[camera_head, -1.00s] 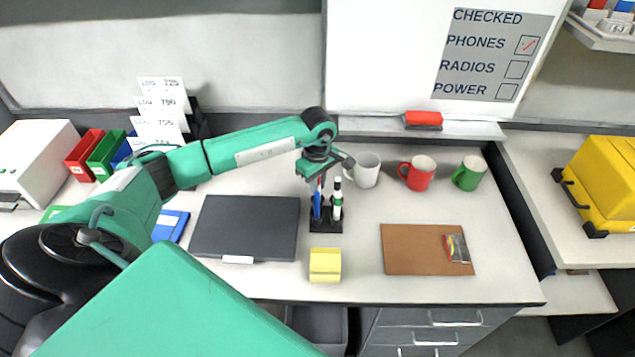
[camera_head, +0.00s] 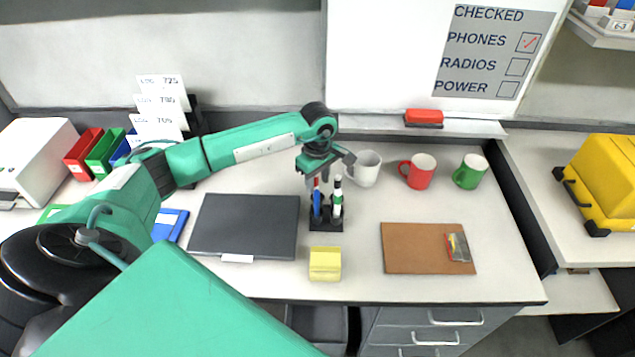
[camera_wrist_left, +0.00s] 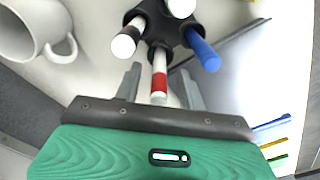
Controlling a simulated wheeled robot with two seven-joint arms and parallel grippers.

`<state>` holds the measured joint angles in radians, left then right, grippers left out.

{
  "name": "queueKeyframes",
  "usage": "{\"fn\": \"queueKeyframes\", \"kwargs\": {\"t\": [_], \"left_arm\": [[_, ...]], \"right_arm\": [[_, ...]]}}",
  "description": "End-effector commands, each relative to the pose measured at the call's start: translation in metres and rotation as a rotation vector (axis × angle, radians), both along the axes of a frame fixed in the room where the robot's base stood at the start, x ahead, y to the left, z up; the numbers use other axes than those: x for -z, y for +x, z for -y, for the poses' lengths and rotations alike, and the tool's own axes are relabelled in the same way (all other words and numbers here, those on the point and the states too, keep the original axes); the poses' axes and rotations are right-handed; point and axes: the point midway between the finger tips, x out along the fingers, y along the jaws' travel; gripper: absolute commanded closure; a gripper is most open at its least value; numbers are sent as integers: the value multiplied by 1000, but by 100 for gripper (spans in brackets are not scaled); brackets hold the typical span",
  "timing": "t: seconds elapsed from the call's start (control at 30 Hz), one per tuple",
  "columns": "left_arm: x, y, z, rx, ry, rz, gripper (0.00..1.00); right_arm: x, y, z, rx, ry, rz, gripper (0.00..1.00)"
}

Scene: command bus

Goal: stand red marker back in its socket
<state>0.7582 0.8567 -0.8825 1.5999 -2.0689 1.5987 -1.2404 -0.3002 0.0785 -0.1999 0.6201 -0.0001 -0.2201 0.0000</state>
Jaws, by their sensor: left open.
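The red marker (camera_wrist_left: 159,82), white with a red band, stands in the black marker holder (camera_head: 326,226) at the middle of the desk. In the head view its red part (camera_head: 317,183) shows just behind the blue marker (camera_head: 316,204). My left gripper (camera_head: 326,174) is over the holder. In the left wrist view its open fingers (camera_wrist_left: 160,88) lie on either side of the red marker, with gaps visible. The marker's lower end is hidden in the holder, so how deep it sits cannot be told. My right gripper is not in view.
White markers with black (camera_wrist_left: 126,43) and green (camera_head: 337,208) parts and the blue one stand close by in the holder. A white mug (camera_head: 366,170) is just behind right. A yellow note block (camera_head: 325,264) lies in front, and a dark laptop (camera_head: 243,226) to the left.

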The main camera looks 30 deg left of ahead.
Motion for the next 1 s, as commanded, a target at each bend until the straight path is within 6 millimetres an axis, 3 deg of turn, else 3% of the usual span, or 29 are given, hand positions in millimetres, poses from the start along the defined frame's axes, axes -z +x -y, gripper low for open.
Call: {"fn": "queueKeyframes", "kwargs": {"t": [0.5, 0.7, 1.0], "left_arm": [[-106, 1, 0, 0, 0, 3, 59], [-125, 0, 0, 0, 0, 0, 59], [-128, 0, 0, -1, 0, -1, 59]], "right_arm": [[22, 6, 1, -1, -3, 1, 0], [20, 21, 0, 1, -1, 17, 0], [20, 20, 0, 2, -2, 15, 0]]}}
